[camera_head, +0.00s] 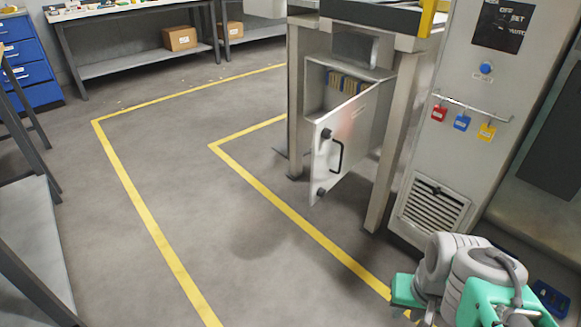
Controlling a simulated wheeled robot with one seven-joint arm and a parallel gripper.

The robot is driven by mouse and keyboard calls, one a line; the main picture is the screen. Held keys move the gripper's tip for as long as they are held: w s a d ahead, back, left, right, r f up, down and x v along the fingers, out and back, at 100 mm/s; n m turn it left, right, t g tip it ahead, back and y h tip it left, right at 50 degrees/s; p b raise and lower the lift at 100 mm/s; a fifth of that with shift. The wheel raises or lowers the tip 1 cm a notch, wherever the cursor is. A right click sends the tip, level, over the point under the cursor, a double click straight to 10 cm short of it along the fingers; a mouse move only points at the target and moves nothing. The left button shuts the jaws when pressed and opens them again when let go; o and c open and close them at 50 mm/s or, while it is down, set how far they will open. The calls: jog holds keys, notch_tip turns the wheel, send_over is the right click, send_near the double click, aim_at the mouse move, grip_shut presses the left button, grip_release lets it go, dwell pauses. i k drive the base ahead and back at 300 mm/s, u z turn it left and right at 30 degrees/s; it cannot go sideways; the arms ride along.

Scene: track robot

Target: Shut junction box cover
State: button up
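The junction box (316,88) is a grey metal box mounted under the bench-like frame. Its cover (352,140) is a light grey panel standing open, swung out toward me from the box's right side. A black handle (337,156) and two dark round knobs are near the cover's free left edge. A row of coloured parts (350,83) shows inside the box above the cover; the lower inside is hidden. My gripper (408,292) is only partly seen at the bottom right, in front of and well apart from the cover. Its fingers are not clear.
A tall cabinet (450,150) with a vent, a blue button and hanging red, blue and yellow padlocks stands right of the box. Metal legs (388,165) flank the cover. The floor left of it is clear, with yellow lines (290,213).

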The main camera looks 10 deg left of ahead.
aim_at(351, 123)
jog(key=u, duration=0.25)
jog(key=k, duration=0.4)
jog(key=z, duration=0.7)
jog(key=i, duration=1.35)
jog(key=u, duration=0.95)
jog(key=i, duration=0.25)
jog(key=u, duration=1.95)
jog(key=i, duration=0.25)
jog(key=z, duration=0.1)
